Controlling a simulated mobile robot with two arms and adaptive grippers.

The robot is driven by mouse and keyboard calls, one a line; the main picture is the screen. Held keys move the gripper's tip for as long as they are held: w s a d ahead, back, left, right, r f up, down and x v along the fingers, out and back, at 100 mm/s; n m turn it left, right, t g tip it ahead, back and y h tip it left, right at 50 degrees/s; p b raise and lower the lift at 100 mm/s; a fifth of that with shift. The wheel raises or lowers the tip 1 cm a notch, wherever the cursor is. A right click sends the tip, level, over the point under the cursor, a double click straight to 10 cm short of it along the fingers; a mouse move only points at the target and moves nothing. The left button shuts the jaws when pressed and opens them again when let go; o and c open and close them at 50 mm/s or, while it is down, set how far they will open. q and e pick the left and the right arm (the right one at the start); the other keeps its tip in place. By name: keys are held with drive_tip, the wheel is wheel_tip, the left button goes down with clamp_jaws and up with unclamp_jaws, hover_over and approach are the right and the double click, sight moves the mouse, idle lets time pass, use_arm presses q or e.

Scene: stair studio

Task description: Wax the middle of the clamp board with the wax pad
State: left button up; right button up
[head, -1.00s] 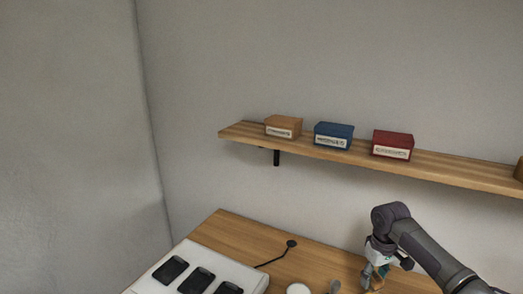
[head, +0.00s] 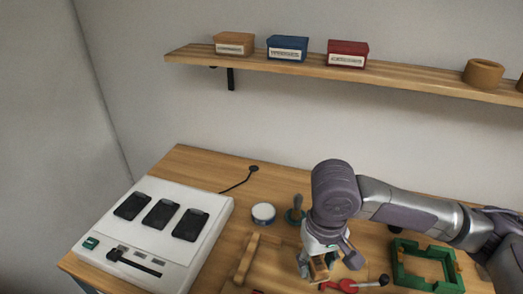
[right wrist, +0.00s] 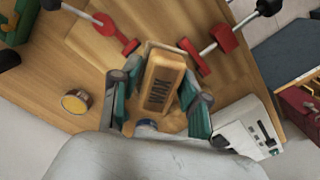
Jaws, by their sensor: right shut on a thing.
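My right gripper (head: 330,264) is shut on the wax pad, a wooden block lettered "WAX" (right wrist: 161,84) in the right wrist view. The pad (head: 318,268) also shows between the fingers in the head view. The clamp board (head: 262,276) lies below the gripper, a light wooden board partly hidden by my arm and cut off by the frame. Red clamps (head: 345,286) are at its right side, and two red clamps (right wrist: 112,28) flank the pad in the wrist view. I cannot tell whether the pad touches the board. My left gripper is not in view.
A white machine (head: 205,235) with several black pads stands at the left of the table. A round tin (head: 263,213) and a dark-green knobbed tool (head: 296,213) stand behind the board. A green frame (head: 408,279) lies to the right. A shelf (head: 400,84) with boxes hangs above.

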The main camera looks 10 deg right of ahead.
drive_tip(key=shift+w, duration=0.45)
drive_tip(key=w+d+m+p, duration=0.2)
drive_tip(key=w+d, duration=0.1)
drive_tip(key=w, duration=0.4)
drive_tip(key=w+d+m+p, duration=0.2)
drive_tip(key=w, duration=0.6)
drive_tip(key=w+d+f+m+p, duration=0.1)
drive_tip(key=w+d+f, duration=0.1)
drive_tip(key=d, duration=0.2)
drive_tip(key=w+d+f+m, duration=0.2)
drive_tip(key=w+d, duration=0.1)
drive_tip(key=d, duration=0.1)
drive_tip(key=w+d+f+m+p, duration=0.1)
drive_tip(key=w+d, duration=0.1)
drive_tip(key=d, duration=0.3)
drive_tip(key=shift+w+d+f+m+p, duration=0.1)
drive_tip(key=shift+w+f+m+p, duration=0.1)
drive_tip(key=shift+f+m+p, duration=0.15)
drive_tip(key=shift+d+f, duration=0.15)
drive_tip(key=shift+f, duration=0.1)
wheel_tip(320, 180, down, 6)
drive_tip(key=b, duration=0.7)
drive_tip(key=shift+r+b, duration=0.1)
drive_tip(key=shift+b, duration=0.25)
drive_tip(key=shift+f, duration=0.5)
